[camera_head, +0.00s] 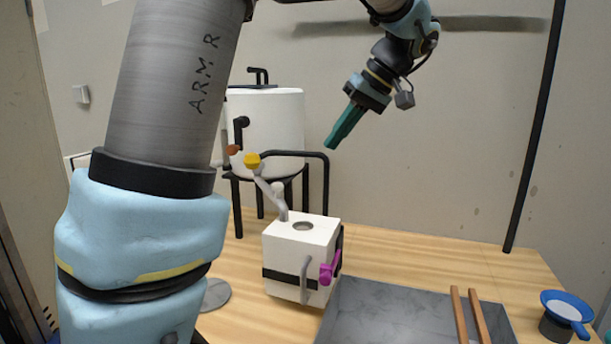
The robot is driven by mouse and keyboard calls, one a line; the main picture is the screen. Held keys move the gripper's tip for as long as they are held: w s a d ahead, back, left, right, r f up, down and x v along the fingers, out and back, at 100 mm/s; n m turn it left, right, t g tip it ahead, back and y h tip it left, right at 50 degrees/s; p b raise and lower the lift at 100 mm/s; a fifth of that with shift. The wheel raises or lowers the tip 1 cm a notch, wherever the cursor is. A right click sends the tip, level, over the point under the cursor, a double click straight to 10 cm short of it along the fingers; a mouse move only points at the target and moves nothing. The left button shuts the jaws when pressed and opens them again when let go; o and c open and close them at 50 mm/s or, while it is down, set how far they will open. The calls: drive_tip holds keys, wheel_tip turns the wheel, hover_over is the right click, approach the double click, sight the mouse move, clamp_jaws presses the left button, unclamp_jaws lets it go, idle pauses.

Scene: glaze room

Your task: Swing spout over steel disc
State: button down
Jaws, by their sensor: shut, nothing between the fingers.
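A black bent pipe (300,154) runs right from near the white tank (280,115) and turns down behind the white box (302,255). A grey bent tube (268,189) with a yellow end (252,161) rises from the box and leans left. I cannot tell which of these is the spout. The steel disc (216,293) lies flat on the table left of the box, partly hidden by my arm. Neither pipe end shows over it. My gripper (332,145), with teal fingers, is shut and empty in the air, above and right of the box, apart from everything.
The box has a grey handle (305,280) and a magenta knob (327,273). A dark slab (390,315) with two wooden sticks (470,315) lies at front right. A blue strainer (567,306) rests on a dark cup at the right edge. Bare wooden table lies behind the slab.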

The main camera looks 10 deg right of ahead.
drive_tip(key=w+a+f+p, duration=0.1)
drive_tip(key=a+f+p, duration=0.2)
drive_tip(key=a+f, duration=0.5)
drive_tip(key=shift+w, duration=0.35)
drive_tip(key=shift+a, duration=0.2)
